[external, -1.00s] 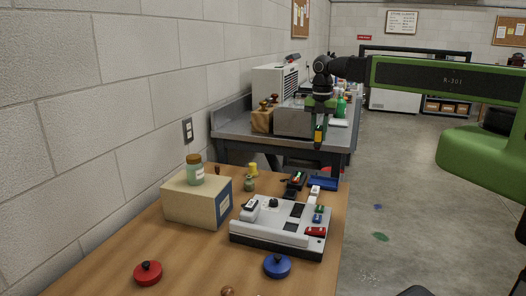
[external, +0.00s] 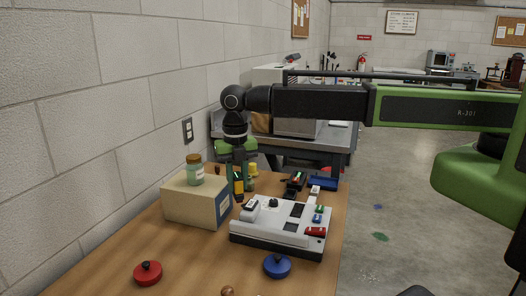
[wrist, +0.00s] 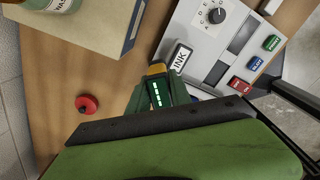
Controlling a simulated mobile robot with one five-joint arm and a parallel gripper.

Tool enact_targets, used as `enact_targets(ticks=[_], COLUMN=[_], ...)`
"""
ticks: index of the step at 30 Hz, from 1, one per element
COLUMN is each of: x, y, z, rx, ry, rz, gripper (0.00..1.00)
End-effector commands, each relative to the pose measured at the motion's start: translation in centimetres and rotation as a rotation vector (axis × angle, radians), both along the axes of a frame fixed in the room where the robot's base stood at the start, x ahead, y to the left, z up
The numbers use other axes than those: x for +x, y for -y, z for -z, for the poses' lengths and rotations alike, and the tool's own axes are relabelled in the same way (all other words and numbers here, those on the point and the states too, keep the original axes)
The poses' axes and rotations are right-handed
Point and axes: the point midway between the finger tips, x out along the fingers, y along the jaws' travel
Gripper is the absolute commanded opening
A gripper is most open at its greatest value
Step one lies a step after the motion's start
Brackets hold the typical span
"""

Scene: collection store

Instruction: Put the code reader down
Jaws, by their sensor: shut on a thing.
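The code reader (external: 238,188) is a small yellow and black device. My gripper (external: 238,174) is shut on it and points down above the wooden table (external: 185,247), between the cardboard box and the white panel unit. In the wrist view the code reader (wrist: 157,92) shows a yellow end and green lit bars between the green fingers. It overlaps the edge of the white panel unit (wrist: 207,50) beside the INK block (wrist: 181,57). I cannot tell whether it touches anything below.
The cardboard box (external: 187,203) carries a jar (external: 194,172). The white panel unit (external: 272,232) has a knob and coloured blocks. A red knobbed lid (external: 148,273) and a blue one (external: 277,266) lie nearer. The table between the box and red lid is bare.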

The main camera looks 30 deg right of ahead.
Motion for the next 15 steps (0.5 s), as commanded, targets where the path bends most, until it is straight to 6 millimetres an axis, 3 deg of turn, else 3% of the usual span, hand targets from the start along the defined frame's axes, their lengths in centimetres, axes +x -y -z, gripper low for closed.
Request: enact_targets(ticks=[1, 6, 15], x=[-1.8, -5.8, -7.4], y=[-1.8, -4.6, -6.1], z=[0.9, 1.6, 2.6], rx=[0.0, 0.0, 0.0], ry=[0.0, 0.001, 0.0], rz=[-0.035, -0.103, -0.121], gripper=[0.0, 0.0, 0.0])
